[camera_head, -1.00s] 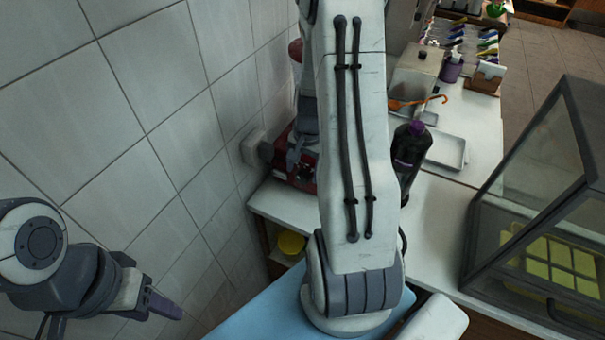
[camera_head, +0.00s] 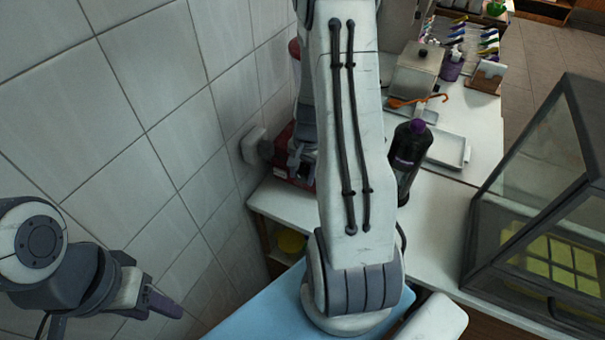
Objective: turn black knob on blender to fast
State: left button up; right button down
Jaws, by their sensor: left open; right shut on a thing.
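The red blender base (camera_head: 280,158) stands on the counter against the tiled wall, mostly behind my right arm. My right gripper (camera_head: 301,160) is at the front of this base, partly covered by my own arm. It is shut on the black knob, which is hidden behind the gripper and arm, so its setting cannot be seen. My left gripper (camera_head: 158,304) is at the lower left, open and empty, well away from the blender.
A dark bottle with a purple cap (camera_head: 408,160) stands just right of my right arm. Behind it are a white tray (camera_head: 449,150) and a metal container (camera_head: 417,72). A glass display case (camera_head: 535,205) fills the right side. A wall socket (camera_head: 254,145) is beside the blender.

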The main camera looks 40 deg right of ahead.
jog(key=shift+s+d+f+t+y+b, duration=0.35)
jog(key=shift+t+b, duration=0.7)
jog(key=shift+b, duration=2.75)
jog(key=shift+w+a+f+t+y+b, duration=0.15)
jog(key=shift+t+y+b, duration=0.6)
jog(key=shift+b, duration=3.1)
jog(key=shift+s+d+f+t+y+b, duration=0.2)
jog(key=shift+t+b, duration=1.1)
jog(key=shift+b, duration=2.5)
jog(key=t+y+b, duration=0.1)
jog(key=t+b, duration=0.1)
jog(key=b, duration=0.3)
jog(key=t+y+b, duration=0.1)
jog(key=t+b, duration=0.2)
jog(key=b, duration=0.3)
jog(key=t+y+b, duration=0.1)
jog(key=t+b, duration=0.1)
jog(key=b, duration=0.4)
jog(key=shift+s+f+t, duration=0.25)
jog(key=shift+t, duration=0.05)
jog(key=shift+r+t+b, duration=0.2)
jog(key=shift+t+b, duration=0.4)
jog(key=shift+b, duration=0.15)
jog(key=shift+a, duration=0.1)
jog(key=shift+c, duration=1.4)
grip_release()
jog(key=p+v, duration=0.1)
jog(key=v, duration=0.9)
jog(key=shift+s+d, duration=0.2)
jog(key=shift+d, duration=0.05)
